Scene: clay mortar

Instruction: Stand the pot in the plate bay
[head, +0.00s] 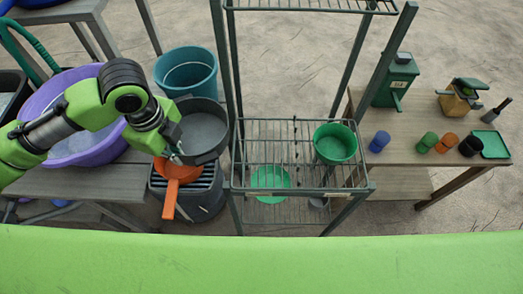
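The pot, dark grey with a paler grey inside (207,130), shows left of the rack, its mouth towards the camera. My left gripper (177,154) is at the pot's lower left rim. Its fingertips are small and partly hidden, so I cannot tell whether they are closed on the rim. I also cannot tell whether the pot rests on something. The wire rack (240,187) stands in the middle. Thin upright wires on its middle shelf (295,140) look like the plate bay. My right gripper is not in view.
An orange pan (178,172) lies on a dark slatted crate (212,186) below the pot. A green bowl (334,144) sits at the shelf's right; another (270,180) is lower. A purple basin (95,150) and teal bucket (187,72) are left. A table (400,150) with small jars is right.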

